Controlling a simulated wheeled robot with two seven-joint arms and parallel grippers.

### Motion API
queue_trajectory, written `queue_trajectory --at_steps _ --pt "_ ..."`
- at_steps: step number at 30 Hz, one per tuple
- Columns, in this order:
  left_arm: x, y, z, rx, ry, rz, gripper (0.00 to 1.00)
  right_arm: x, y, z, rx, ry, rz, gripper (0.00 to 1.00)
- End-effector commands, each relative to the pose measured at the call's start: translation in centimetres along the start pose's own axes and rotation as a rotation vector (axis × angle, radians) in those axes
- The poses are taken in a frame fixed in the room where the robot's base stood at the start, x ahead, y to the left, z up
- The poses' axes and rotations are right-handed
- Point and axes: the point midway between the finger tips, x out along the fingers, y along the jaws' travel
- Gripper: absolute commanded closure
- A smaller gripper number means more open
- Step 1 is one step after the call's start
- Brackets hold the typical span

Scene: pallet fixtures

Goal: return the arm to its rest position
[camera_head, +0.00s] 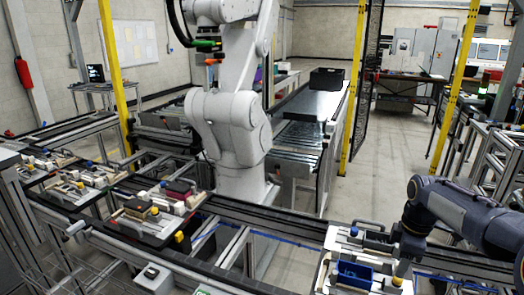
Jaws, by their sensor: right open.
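My right arm (460,212), dark blue-grey, comes in from the right edge and bends down at its wrist. My right gripper (402,252) points down at the right side of a pallet fixture (325,272) on the front conveyor. It is open; its fingertips are small and dark, and I cannot tell whether they touch anything. A yellow knob (397,281) is just below the gripper. My left gripper is not in view.
The front conveyor (262,212) runs across the view, with several loaded pallet fixtures on the left (150,215). A white robot arm (228,125) stands behind it. Yellow posts (457,85) rise behind. A black crate (326,77) sits on the rear conveyor. Floor shows at centre right.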

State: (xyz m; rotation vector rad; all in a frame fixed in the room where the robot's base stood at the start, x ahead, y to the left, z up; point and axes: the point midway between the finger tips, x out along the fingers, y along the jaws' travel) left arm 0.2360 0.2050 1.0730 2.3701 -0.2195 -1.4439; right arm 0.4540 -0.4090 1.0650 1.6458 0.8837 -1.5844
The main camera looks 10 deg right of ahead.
Motion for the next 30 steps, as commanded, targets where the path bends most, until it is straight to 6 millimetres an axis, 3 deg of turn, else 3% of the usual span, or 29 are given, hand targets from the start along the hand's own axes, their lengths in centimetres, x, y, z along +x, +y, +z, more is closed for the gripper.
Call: queue_trajectory --at_steps 3,7,12,15,18,21,30 --pt "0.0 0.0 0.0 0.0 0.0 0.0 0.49 -2.7 -4.4 -1.2 0.156 0.079 0.047 0.58" --pt "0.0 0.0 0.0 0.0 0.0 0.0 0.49 -4.6 -11.3 -2.7 0.404 0.212 0.071 0.58" --pt "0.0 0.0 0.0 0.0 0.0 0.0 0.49 -4.5 -20.2 -4.0 0.733 0.396 0.038 0.58" --pt "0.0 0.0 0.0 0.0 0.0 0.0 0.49 -3.4 -24.3 -4.6 0.896 0.483 -0.008 0.58" --pt "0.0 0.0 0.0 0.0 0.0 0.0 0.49 -2.2 -27.1 -5.0 1.015 0.544 -0.052 0.58" --pt "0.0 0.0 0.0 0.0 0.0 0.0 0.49 -1.4 -28.7 -5.2 1.087 0.577 -0.085 0.58" --pt "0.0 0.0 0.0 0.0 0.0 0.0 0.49 -1.0 -29.3 -5.3 1.121 0.588 -0.101 0.58"
